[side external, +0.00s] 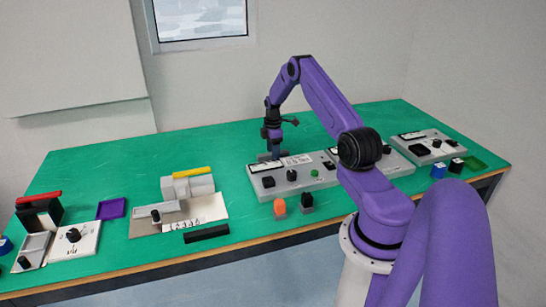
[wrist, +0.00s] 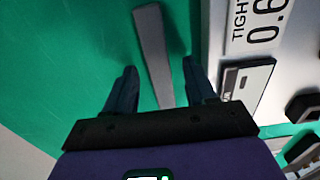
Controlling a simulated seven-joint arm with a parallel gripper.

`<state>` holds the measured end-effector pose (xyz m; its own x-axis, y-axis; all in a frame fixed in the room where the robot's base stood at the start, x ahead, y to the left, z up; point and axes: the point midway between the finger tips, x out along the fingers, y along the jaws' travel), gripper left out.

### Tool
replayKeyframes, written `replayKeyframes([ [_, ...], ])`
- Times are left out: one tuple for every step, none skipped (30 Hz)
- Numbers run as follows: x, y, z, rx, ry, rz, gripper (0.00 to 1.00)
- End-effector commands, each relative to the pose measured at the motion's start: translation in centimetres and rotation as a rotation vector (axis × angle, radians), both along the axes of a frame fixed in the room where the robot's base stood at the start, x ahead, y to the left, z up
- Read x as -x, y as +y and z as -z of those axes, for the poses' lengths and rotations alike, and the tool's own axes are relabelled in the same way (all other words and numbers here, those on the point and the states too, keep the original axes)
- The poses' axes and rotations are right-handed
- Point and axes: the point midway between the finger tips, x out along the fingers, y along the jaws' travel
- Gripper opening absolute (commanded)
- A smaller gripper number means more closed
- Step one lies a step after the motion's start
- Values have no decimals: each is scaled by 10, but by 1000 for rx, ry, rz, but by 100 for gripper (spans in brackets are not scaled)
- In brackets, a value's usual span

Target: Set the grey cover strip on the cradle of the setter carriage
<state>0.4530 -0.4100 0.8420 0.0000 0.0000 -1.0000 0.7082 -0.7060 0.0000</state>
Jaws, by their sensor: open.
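The grey cover strip (wrist: 152,45) lies on the green table in the wrist view, long and narrow, running between my gripper's fingers (wrist: 160,72). The fingers are open, one on each side of it, with green table showing in both gaps. In the side view my gripper (side external: 272,153) points down beside the far left end of the grey control panel (side external: 262,183), and the strip there is mostly hidden. A grey stepped block with a yellow bar (side external: 190,184) stands left of centre on the table. I cannot tell which fixture is the setter carriage's cradle.
The panel with a "TIGHT 0.6" label (wrist: 255,30) stands close right of the strip. Orange (side external: 280,207) and black (side external: 307,201) pieces stand before the panel. A black bar (side external: 206,233) and purple tray (side external: 111,208) lie leftward. The table's back left is clear.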

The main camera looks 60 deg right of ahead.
Motion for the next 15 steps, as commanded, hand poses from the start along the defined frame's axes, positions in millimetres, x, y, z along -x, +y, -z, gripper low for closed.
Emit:
replayKeyframes([
  [0,0,2,0,0,1,55],
  [0,0,3,0,0,1,55],
  [0,0,4,1,-1,1,55],
  [0,0,4,1,-1,1,55],
  [0,0,4,1,-1,1,55],
  [0,0,4,1,-1,1,55],
  [0,0,4,1,-1,1,55],
  [0,0,4,1,-1,1,55],
  [0,0,4,0,0,1,46],
  [0,0,3,0,0,1,36],
  [0,0,3,0,0,1,26],
  [0,0,3,0,0,1,13],
  [0,0,3,0,0,1,3],
  [0,0,3,0,0,1,0],
  [0,0,3,0,0,1,0],
])
